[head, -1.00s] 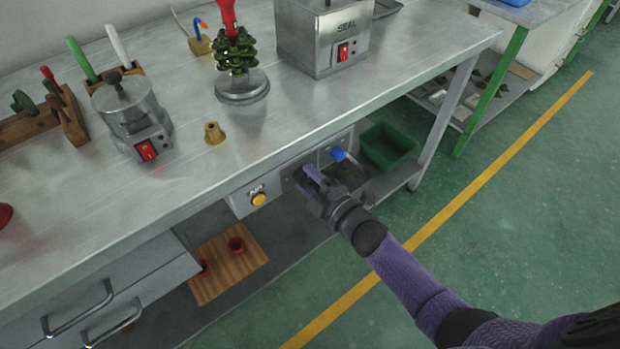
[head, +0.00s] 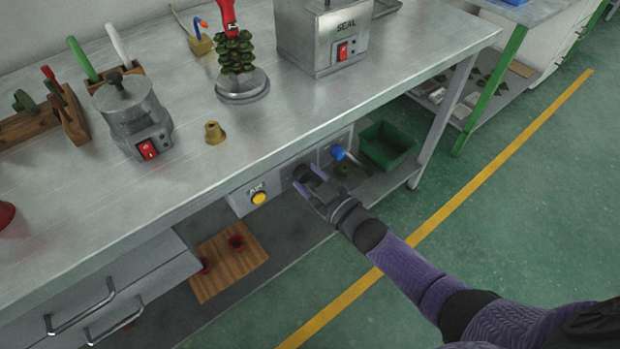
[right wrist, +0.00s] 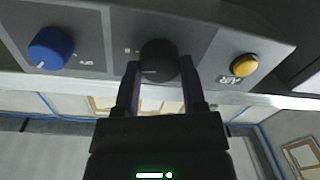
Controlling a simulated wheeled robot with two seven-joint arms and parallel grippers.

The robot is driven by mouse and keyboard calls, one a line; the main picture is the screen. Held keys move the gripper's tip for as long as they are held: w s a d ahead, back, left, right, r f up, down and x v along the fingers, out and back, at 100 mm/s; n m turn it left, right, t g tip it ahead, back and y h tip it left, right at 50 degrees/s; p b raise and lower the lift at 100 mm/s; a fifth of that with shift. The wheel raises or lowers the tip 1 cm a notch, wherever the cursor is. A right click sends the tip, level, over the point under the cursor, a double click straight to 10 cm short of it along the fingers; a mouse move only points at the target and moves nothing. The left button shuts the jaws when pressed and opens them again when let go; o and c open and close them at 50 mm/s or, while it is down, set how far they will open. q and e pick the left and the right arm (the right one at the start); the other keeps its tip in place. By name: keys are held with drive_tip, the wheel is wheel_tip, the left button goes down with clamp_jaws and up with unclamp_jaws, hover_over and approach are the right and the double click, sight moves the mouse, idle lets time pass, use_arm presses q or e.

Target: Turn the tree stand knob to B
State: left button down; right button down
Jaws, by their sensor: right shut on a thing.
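A round black knob (right wrist: 159,60) is on the grey panel under the bench front. In the right wrist view a small pale mark like a "B" is to its left, and a short light line shows near its lower edge. My right gripper (right wrist: 160,85) is shut on the black knob, one finger on each side. In the head view my right gripper (head: 308,190) reaches the panel and partly hides the knob. The tree stand (head: 243,87) is on the bench top, bearing a green tree (head: 236,52) with a red top. My left gripper is not in view.
A blue knob (right wrist: 50,48) and a yellow AIR button (right wrist: 244,65) flank the black knob. A green bin (head: 388,146) is on the lower shelf. A SEAL machine (head: 322,40), a grey pot (head: 130,112) and a brass piece (head: 214,132) are on the bench.

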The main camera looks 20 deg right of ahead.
drive_tip(key=shift+m, duration=0.7)
drive_tip(key=shift+f, duration=0.1)
drive_tip(key=shift+c, duration=0.8)
unclamp_jaws()
